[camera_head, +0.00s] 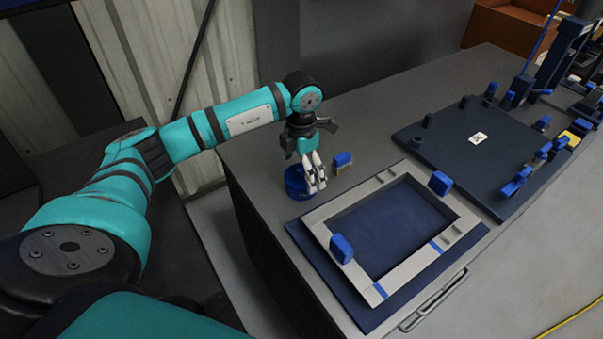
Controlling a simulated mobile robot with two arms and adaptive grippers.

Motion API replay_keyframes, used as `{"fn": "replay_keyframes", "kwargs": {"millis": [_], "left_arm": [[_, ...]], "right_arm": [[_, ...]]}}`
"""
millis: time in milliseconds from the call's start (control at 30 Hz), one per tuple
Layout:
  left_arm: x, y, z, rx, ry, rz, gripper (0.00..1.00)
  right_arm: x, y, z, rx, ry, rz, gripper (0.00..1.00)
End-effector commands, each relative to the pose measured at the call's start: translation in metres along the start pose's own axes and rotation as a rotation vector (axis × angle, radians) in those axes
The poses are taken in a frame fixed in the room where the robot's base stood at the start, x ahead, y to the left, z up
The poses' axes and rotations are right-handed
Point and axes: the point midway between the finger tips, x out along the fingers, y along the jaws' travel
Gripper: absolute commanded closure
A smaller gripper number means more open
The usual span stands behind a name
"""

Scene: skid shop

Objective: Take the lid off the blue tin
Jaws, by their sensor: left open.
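The blue tin (295,183) is a short round tin standing on the grey bench top, at the left edge near the tray's far corner. My left gripper (317,187) is open and points down, its fingertips at the right side of the tin in this view. The fingers cover part of the tin, and I cannot tell whether they touch it. The lid cannot be told apart from the tin's body at this size. My right gripper is not in view.
A small blue and tan block (343,163) stands just right of the fingers. A grey frame with blue blocks (318,222) lies on a dark blue board in front. A large dark plate (440,140) with blue clamps fills the bench to the right. Bare bench (375,110) lies behind.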

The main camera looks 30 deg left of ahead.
Motion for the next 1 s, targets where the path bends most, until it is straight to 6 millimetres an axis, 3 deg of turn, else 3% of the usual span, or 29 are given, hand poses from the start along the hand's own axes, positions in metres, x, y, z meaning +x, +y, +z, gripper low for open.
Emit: {"fn": "replay_keyframes", "kwargs": {"millis": [67, 800, 1000], "left_arm": [[-0.0002, 0.0000, 0.0001, 0.000, 0.000, 0.000, 0.03], [0.0017, 0.0004, -0.0013, -0.001, 0.005, 0.001, 0.99], [0.0028, -0.0003, -0.0018, 0.000, 0.008, -0.001, 1.00]], "right_arm": [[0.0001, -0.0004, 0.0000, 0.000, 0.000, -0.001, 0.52], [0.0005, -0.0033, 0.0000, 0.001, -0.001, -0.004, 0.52], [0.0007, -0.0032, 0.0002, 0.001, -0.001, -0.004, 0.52]]}}
